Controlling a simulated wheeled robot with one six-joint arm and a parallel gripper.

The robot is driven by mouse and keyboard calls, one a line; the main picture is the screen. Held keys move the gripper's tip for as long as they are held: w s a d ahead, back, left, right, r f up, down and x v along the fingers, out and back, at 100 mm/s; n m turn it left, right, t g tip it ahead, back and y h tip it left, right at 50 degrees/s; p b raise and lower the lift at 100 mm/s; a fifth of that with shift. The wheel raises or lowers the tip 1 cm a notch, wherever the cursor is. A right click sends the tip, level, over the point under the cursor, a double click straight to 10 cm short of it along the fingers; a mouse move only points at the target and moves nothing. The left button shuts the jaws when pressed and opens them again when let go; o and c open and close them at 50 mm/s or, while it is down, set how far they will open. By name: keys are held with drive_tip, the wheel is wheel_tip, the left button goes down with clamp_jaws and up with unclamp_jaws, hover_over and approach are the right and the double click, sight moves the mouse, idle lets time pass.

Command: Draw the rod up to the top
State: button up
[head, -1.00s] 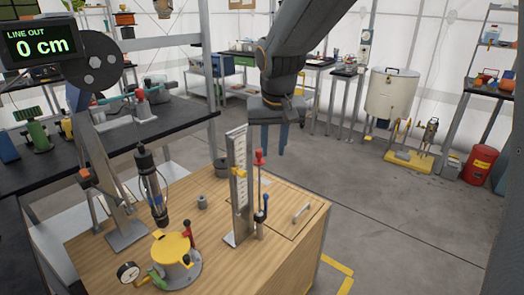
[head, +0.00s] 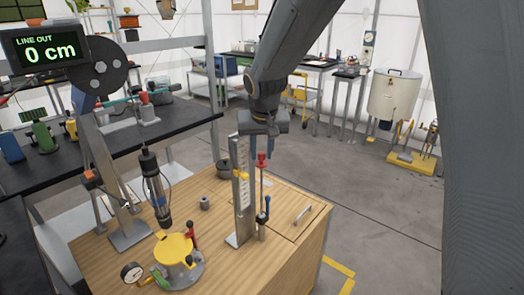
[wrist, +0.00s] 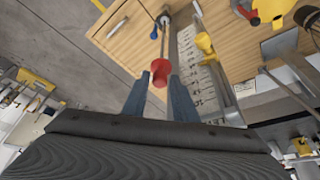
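The rod (head: 262,186) is thin and stands upright beside a scale plate (head: 241,190) on the wooden cabinet top. A red knob (head: 262,160) caps it, and a blue-handled part (head: 266,208) sits low beside it. My gripper (head: 264,146) points down just above the knob. In the wrist view, the red knob (wrist: 159,73) appears in the gap between the tips of my gripper (wrist: 160,84). The fingers are apart, with no clear contact.
A yellow-lidded pot (head: 173,249) with a gauge (head: 132,272) and a hanging cylinder (head: 155,190) stand left of the scale. A small grey weight (head: 204,203) lies between. A screen (head: 43,48) reads "LINE OUT 0 cm". The floor right of the cabinet is clear.

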clamp_jaws()
wheel_tip(320, 180, up, 7)
drive_tip(key=p, duration=0.4)
drive_tip(key=shift+w+r, duration=0.1)
drive_tip(key=shift+r, duration=0.2)
unclamp_jaws()
